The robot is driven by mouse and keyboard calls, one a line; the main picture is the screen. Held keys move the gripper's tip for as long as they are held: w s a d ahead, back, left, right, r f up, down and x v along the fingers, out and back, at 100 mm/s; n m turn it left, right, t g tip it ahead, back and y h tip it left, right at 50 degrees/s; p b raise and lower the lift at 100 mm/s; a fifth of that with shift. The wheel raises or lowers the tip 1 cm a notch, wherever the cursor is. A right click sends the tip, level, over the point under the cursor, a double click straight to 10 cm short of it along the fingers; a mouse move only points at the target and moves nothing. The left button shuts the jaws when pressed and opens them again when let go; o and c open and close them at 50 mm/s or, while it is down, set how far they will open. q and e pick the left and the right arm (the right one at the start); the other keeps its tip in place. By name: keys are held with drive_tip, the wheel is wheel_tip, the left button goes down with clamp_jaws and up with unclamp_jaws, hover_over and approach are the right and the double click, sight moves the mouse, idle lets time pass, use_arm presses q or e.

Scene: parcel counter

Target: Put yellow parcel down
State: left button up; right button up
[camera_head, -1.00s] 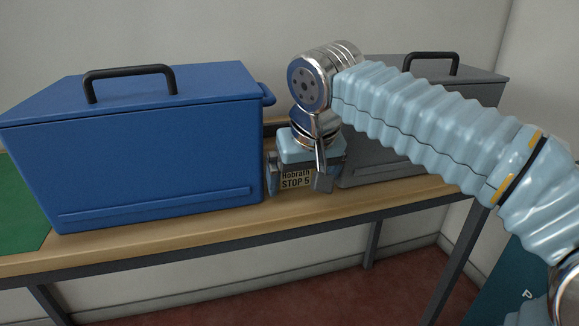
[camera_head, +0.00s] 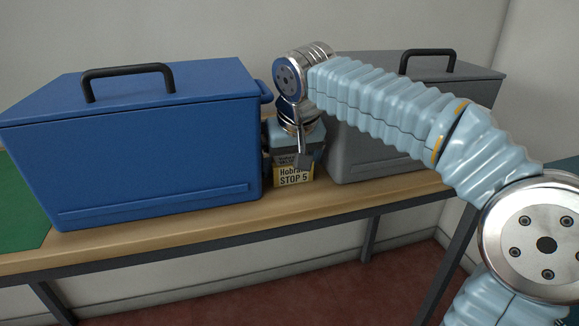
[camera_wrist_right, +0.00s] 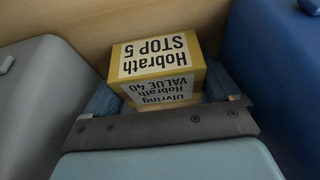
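The yellow parcel (camera_head: 294,177), with white labels reading "Hobrath STOP 5", sits on the wooden counter in the gap between the blue box and the grey box. My right gripper (camera_head: 297,157) is right above and behind it, pointing down; one finger covers part of its label. In the right wrist view the parcel (camera_wrist_right: 157,60) lies between and just beyond the two spread fingertips (camera_wrist_right: 163,92). A narrow gap shows beside it, so the gripper looks open around its near end. My left gripper is not in view.
A large blue lidded box (camera_head: 150,140) stands close on the left, a grey lidded box (camera_head: 370,148) close on the right. The counter's front strip (camera_head: 200,222) is clear. A green mat (camera_head: 20,215) lies at the far left.

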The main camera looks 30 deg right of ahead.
drive_tip(key=shift+c, duration=1.2)
